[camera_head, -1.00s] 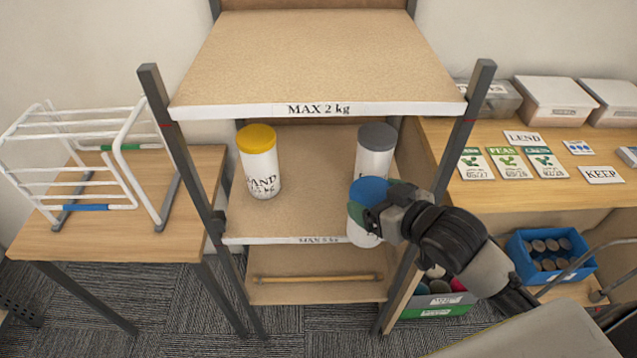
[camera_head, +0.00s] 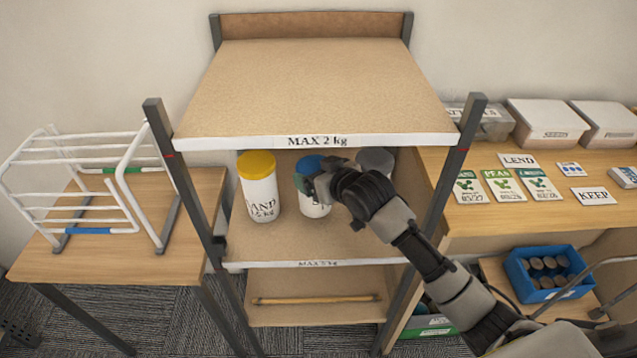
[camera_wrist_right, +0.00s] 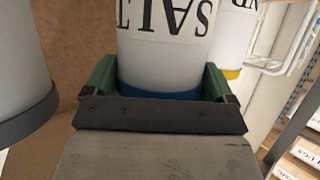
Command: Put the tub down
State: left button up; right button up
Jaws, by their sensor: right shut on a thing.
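The tub (camera_head: 314,208) is white with a blue lid and stands upright over the middle shelf (camera_head: 290,250), between two other tubs. My right gripper (camera_head: 313,182) is shut on it near the lid. In the right wrist view, the tub (camera_wrist_right: 165,50) shows SALT upside down, with green fingers of my right gripper (camera_wrist_right: 158,85) on either side of the blue lid. I cannot tell whether its base touches the shelf. My left gripper is not in view.
A yellow-lidded tub (camera_head: 260,190) stands close on the left; a grey-lidded tub (camera_head: 375,160), partly behind my arm, is on the right. The upper shelf (camera_head: 315,85), marked MAX 2 kg, is empty and overhangs. Posts flank the shelves. Bare shelf shows in front.

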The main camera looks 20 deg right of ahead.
jog(key=shift+f, duration=1.55)
jog(key=o, duration=1.7)
jog(key=shift+s+f, duration=0.1)
jog(key=shift+f, duration=0.2)
jog(key=shift+c, duration=0.2)
jog(key=shift+r, duration=0.15)
jog(key=v, duration=1.2)
